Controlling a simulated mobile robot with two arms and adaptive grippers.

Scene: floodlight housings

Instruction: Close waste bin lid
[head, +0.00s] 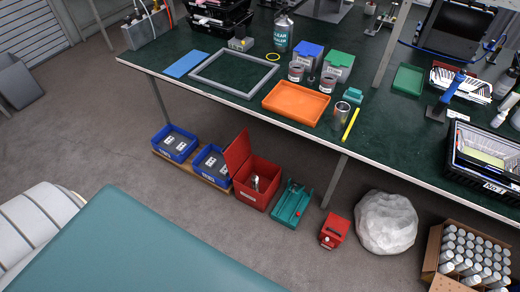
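The red waste bin (262,197) stands on the floor below the front edge of the workbench. Its red lid (237,151) is open and stands up, tilted, along the bin's left side. A small light-coloured object (255,183) shows inside the open bin; I cannot tell what it is. Neither of my grippers is in view.
Two blue crates (175,154) stand left of the bin on a wooden board. A teal tool (292,203), a red box (334,230), a full white bag (386,222) and a carton of cans (433,262) stand to its right.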

